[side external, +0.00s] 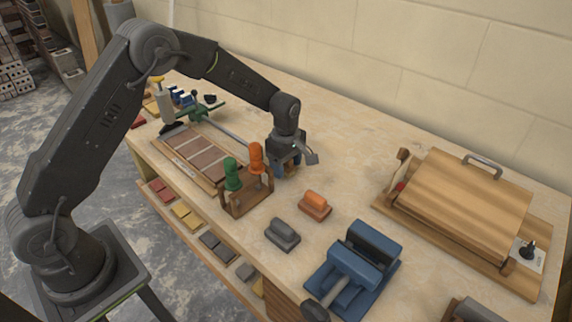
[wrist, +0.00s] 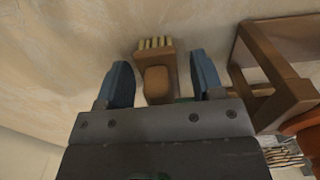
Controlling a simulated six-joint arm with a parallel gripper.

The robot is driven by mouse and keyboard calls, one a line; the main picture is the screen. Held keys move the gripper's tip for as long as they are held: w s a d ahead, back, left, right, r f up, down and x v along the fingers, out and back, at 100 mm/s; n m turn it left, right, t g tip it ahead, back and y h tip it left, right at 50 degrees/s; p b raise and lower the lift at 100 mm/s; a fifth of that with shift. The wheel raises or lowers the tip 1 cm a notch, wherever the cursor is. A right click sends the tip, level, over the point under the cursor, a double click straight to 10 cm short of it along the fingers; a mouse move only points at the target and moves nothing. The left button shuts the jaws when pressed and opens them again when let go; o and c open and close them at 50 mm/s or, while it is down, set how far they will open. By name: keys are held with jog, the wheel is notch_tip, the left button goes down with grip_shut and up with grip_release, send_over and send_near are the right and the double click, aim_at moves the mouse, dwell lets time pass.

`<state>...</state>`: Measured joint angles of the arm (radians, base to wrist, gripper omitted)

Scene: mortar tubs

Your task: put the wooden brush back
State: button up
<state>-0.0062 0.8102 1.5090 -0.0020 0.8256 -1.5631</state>
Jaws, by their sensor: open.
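The wooden brush (wrist: 157,80), with a brown block and pale bristles, shows in the wrist view between my gripper's blue fingers. My gripper (wrist: 162,78) is open, one finger on each side of the brush, with a gap visible on both sides. In the side view my gripper (side external: 287,167) is low over the bench, and it mostly hides the brush. A small wooden rack (side external: 246,197) stands just left of and nearer than my gripper. It holds a green-handled brush (side external: 232,174) and an orange-handled brush (side external: 256,158). The rack also shows at the right of the wrist view (wrist: 281,98).
An orange-topped block (side external: 314,205) and a grey block (side external: 282,234) lie nearer on the bench. A blue clamp-like tool (side external: 357,264) is at the front. A wooden lidded press (side external: 465,200) stands right. A tiled panel (side external: 190,160) lies left. The bench behind my gripper is clear.

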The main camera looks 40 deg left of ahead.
notch_tip(320, 180, up, 12)
jog(key=shift+r, duration=0.1)
jog(key=s+r+m+t, duration=0.3)
jog(key=s+r+m, duration=0.5)
jog(key=s+r, duration=0.45)
jog(key=s+m+t, duration=0.2)
jog(key=s+m, duration=0.8)
jog(key=s, duration=0.7)
jog(key=shift+s+d+f+t, duration=0.15)
jog(key=shift+s+f+t, duration=0.15)
jog(key=shift+s, duration=0.05)
